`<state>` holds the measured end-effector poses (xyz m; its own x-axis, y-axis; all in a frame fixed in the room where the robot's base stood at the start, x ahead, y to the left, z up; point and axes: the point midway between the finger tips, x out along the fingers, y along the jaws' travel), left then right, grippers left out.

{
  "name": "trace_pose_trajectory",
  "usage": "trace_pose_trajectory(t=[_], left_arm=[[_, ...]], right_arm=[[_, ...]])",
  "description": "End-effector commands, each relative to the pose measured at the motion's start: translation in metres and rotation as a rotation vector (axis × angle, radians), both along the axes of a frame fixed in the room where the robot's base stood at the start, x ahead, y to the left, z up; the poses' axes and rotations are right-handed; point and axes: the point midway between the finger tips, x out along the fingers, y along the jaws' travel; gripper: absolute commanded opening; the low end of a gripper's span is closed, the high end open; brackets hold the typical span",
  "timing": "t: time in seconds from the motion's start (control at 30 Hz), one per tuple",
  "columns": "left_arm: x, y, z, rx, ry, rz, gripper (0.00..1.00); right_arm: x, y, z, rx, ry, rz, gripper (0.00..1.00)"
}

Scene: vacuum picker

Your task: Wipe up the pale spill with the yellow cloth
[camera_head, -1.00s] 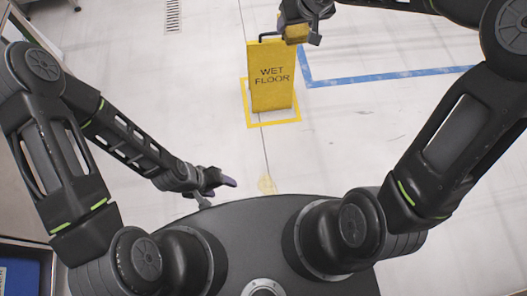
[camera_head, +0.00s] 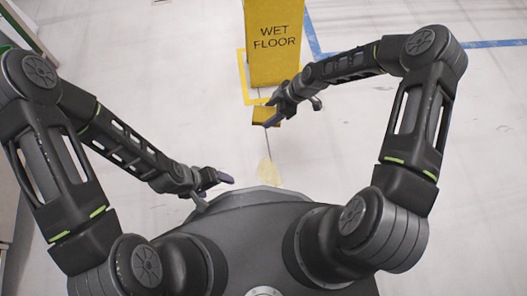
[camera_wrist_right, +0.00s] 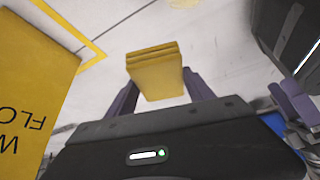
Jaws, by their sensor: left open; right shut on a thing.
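The yellow cloth (camera_head: 265,115) is a small folded block in my right gripper (camera_head: 277,113), in front of the sign's base. In the right wrist view the cloth (camera_wrist_right: 156,76) sits between the two fingers, which are shut on it. The pale spill (camera_head: 268,172) is a small cream patch on the floor just ahead of my base. It also shows at the top edge of the right wrist view (camera_wrist_right: 184,3). The cloth appears above the floor, apart from the spill. My left gripper (camera_head: 222,179) is open and empty, left of the spill.
A yellow WET FLOOR sign (camera_head: 273,45) stands beyond the cloth, inside a yellow floor outline (camera_head: 241,75). It is close beside my right gripper in the right wrist view (camera_wrist_right: 30,90). A blue floor line (camera_head: 490,44) runs at the back right. The floor around the spill is clear.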

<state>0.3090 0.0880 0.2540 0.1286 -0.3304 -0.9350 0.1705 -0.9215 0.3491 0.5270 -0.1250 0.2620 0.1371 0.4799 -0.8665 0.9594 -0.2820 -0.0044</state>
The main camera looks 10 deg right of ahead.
Motion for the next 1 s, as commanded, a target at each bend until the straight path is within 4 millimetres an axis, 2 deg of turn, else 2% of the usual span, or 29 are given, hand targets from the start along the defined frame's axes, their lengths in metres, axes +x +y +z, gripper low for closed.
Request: trace_pose_trajectory(t=[0.03,0.1,0.2,0.3,0.4,0.77,1.0], left_arm=[[0.002,0.001,-0.031,0.001,-0.003,0.003,0.82],[0.003,0.002,-0.048,0.003,-0.006,0.007,0.82],[0.005,0.003,-0.065,0.004,-0.009,0.01,0.82],[0.007,0.004,-0.074,0.005,-0.012,0.012,0.82],[0.007,0.004,-0.078,0.006,-0.013,0.013,0.82],[0.007,0.004,-0.076,0.005,-0.014,0.013,0.82],[0.008,0.004,-0.081,0.005,-0.014,0.013,0.82]], right_arm=[[-0.007,0.007,-0.046,0.002,0.003,0.048,0.29],[-0.015,0.013,-0.08,0.001,0.002,0.112,0.29],[-0.024,0.021,-0.116,0.0,0.0,0.184,0.29],[-0.03,0.026,-0.137,0.0,-0.001,0.229,0.29],[-0.033,0.029,-0.146,-0.002,-0.004,0.252,0.29],[-0.035,0.029,-0.147,-0.002,-0.004,0.258,0.29],[-0.038,0.025,-0.158,-0.002,-0.002,0.257,0.29]])
